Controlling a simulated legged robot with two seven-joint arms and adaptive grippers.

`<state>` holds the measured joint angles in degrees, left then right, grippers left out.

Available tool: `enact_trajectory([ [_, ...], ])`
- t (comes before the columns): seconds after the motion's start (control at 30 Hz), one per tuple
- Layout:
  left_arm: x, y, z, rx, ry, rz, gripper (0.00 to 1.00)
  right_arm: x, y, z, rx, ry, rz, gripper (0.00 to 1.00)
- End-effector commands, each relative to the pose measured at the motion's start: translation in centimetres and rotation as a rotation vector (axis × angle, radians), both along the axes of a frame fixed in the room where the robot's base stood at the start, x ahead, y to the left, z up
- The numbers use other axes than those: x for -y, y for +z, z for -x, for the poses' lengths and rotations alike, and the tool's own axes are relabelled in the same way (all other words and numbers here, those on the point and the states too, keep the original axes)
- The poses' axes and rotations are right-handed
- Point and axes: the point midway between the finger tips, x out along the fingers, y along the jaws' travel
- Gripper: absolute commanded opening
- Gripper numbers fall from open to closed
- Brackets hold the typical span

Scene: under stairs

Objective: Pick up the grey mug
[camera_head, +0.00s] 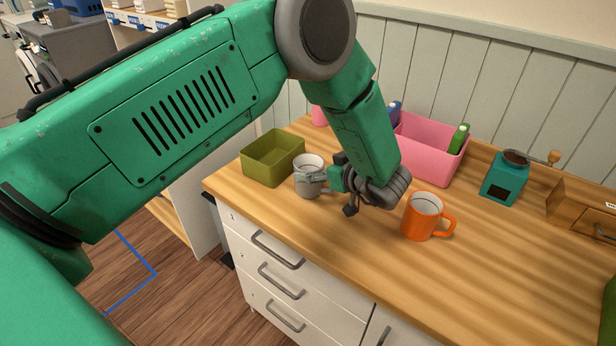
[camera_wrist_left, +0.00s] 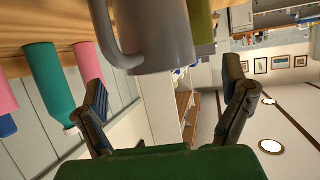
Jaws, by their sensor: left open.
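The grey mug (camera_head: 307,184) stands upright near the front edge of the wooden counter, beside an olive-green bin. My left gripper (camera_head: 345,186) is at counter height just right of the mug, its jaws partly hidden by its own wrist. In the left wrist view the mug (camera_wrist_left: 165,35) is large and close at the top, with its handle on the left side. There my left gripper (camera_wrist_left: 165,85) is open, with a dark finger on each side and nothing held. I cannot tell whether a finger touches the mug. My right gripper is in neither view.
The olive-green bin (camera_head: 268,171) is left of the mug. An orange mug (camera_head: 420,218) stands close to the right of my gripper. A pink bin (camera_head: 431,165) with bottles is behind. A teal grinder (camera_head: 503,180) and wooden box (camera_head: 580,208) are farther right.

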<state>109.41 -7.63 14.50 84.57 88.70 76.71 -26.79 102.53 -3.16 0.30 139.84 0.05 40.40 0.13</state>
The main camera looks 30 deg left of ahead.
Motion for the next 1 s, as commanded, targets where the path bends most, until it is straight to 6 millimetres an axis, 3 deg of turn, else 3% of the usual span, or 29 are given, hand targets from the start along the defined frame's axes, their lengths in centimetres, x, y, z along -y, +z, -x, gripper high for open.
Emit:
enact_trajectory([
  [0.17, -0.7, -0.3, -0.3, 0.0, -0.001, -0.006, 0.92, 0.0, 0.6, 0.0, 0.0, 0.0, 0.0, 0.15],
  [0.4, -4.0, -1.7, -1.2, 0.001, 0.0, -0.004, 0.92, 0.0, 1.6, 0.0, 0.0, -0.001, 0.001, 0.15],
  [0.63, -4.8, -2.1, -1.3, 0.001, -0.001, 0.001, 0.92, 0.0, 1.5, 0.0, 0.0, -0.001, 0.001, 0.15],
  [0.67, -4.8, -2.1, -1.3, 0.002, 0.0, 0.002, 0.89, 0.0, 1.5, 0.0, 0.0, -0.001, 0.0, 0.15],
  [0.83, -4.5, -2.0, -1.3, 0.001, -0.001, 0.0, 0.29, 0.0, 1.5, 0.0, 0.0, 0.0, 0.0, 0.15],
  [1.0, -4.3, -1.9, -1.3, 0.002, -0.002, -0.004, 0.25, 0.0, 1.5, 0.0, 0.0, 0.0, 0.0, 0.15],
])
